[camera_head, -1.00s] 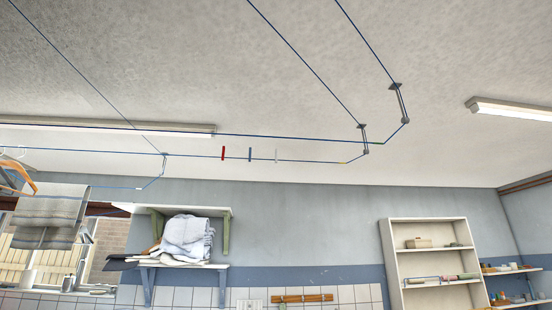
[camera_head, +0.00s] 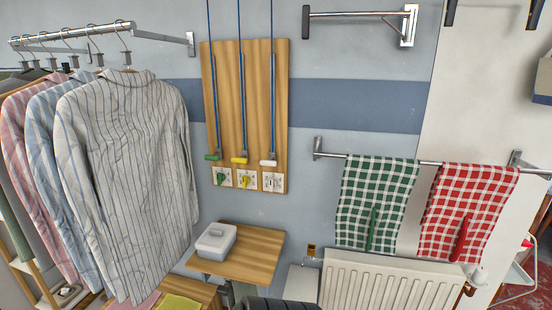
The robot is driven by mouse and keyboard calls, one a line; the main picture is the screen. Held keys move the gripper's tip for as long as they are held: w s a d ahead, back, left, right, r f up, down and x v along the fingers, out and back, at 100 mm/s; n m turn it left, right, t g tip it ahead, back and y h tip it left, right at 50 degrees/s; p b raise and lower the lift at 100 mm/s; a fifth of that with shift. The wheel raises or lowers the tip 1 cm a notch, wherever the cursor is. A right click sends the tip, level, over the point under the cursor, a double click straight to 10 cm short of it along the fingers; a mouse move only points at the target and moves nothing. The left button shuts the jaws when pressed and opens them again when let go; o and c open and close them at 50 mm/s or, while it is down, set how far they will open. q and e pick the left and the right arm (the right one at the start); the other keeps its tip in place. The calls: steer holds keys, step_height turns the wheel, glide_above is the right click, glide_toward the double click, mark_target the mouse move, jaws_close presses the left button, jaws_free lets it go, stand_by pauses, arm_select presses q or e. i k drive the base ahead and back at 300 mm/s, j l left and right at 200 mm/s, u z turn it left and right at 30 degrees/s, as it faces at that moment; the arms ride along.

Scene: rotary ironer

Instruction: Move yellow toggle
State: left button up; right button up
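A wooden board (camera_head: 231,110) hangs on the wall, left of centre. Near its bottom are three pale switch plates in a row. The middle plate carries the yellow toggle (camera_head: 245,182). The left plate has a green toggle (camera_head: 221,179) and the right plate a white toggle (camera_head: 270,183). Just above the plates, three blue cords end in handles: a green handle (camera_head: 213,157), a yellow handle (camera_head: 239,160) and a white handle (camera_head: 268,163). The exact position of the yellow toggle is too small to tell. Neither of my grippers is in view.
Striped shirts (camera_head: 130,170) hang on a rail at left. A small wooden shelf (camera_head: 252,258) with a white lidded box (camera_head: 215,241) stands below the board. Green (camera_head: 375,195) and red checked cloths (camera_head: 465,205) hang on a bar at right, above a white radiator (camera_head: 390,283).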

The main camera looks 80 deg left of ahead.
mark_target(243, 160)
steer(key=u, duration=3)
steer(key=i+l, duration=0.3)
steer(key=l, duration=0.1)
